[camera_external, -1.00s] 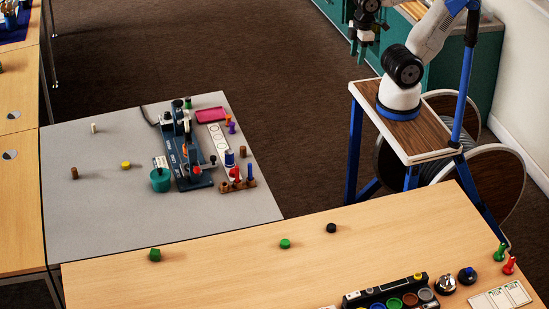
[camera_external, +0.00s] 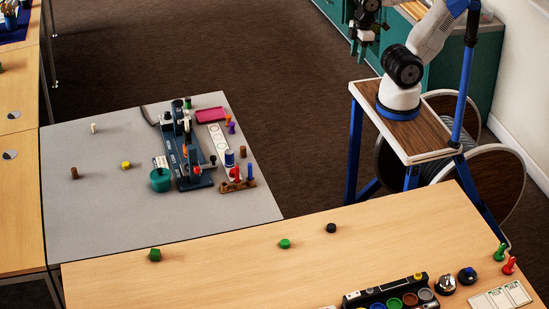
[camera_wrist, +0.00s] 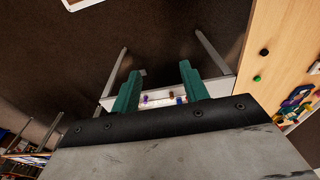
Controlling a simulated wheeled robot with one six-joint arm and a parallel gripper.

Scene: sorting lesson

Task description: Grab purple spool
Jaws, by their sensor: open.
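The purple spool (camera_external: 232,128) is small and stands near the right edge of the grey table, just below an orange one (camera_external: 228,118). A tiny purple shape, probably the same spool, shows in the wrist view (camera_wrist: 146,99) between the green fingers, far beyond them. My gripper (camera_external: 362,46) hangs at the top of the external view, over the floor, well to the right of and away from the spool. In the wrist view my gripper (camera_wrist: 160,70) has its two green fingers spread with nothing held.
A wooden table (camera_external: 210,268) stands in front. Open floor lies between my arm and the grey table.

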